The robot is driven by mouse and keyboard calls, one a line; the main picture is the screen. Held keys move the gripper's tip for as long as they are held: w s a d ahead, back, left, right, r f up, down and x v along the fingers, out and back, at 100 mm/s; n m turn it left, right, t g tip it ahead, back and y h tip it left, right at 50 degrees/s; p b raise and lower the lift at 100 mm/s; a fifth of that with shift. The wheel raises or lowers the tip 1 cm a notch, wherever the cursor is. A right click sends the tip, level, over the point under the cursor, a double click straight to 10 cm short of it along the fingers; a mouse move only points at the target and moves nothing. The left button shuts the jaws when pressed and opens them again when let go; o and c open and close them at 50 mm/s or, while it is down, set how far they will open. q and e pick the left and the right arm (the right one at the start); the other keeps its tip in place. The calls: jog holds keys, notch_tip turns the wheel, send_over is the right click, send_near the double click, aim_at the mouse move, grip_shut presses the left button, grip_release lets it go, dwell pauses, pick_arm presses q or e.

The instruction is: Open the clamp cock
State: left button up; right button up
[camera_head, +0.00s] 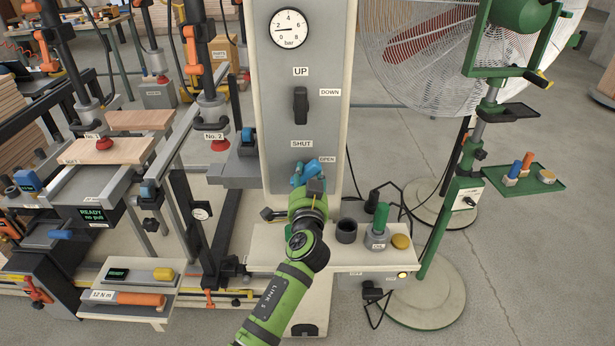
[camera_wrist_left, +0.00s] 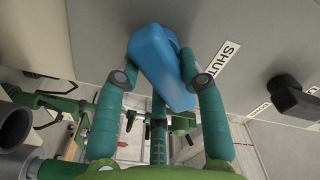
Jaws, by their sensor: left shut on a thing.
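The clamp cock (camera_head: 305,173) is a blue handle on the pale panel, below the SHUT label (camera_head: 301,144) and left of the OPEN label (camera_head: 328,160). My left gripper (camera_head: 308,183) is at the cock and partly hides it. In the left wrist view, the blue cock (camera_wrist_left: 162,68) sits between the two green fingers of my left gripper (camera_wrist_left: 165,85), which are shut on it. Its lever is tilted there, and the SHUT label shows beside it. Its exact angle on the panel is hard to tell. My right gripper is not in view.
A black UP/DOWN lever (camera_head: 300,104) and a pressure gauge (camera_head: 289,29) are higher on the panel. A shelf (camera_head: 265,258) below holds a black cup (camera_head: 346,231) and a green-handled item (camera_head: 381,222). A large fan (camera_head: 425,50) stands at the right, clamping presses at the left.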

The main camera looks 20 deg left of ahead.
pick_arm(q)
jog(key=m, duration=0.4)
jog(key=shift+f+m, duration=0.1)
jog(key=shift+m, duration=0.2)
jog(key=shift+a+f+m+p, duration=0.15)
jog(key=shift+m+p, duration=0.4)
jog(key=shift+m, duration=1.75)
jog(key=o, duration=1.1)
jog(key=shift+f, duration=0.15)
jog(key=shift+f, duration=0.1)
jog(key=shift+s+d, duration=0.2)
jog(key=shift+s, duration=0.15)
jog(key=v, duration=1.1)
jog(key=shift+s, duration=0.1)
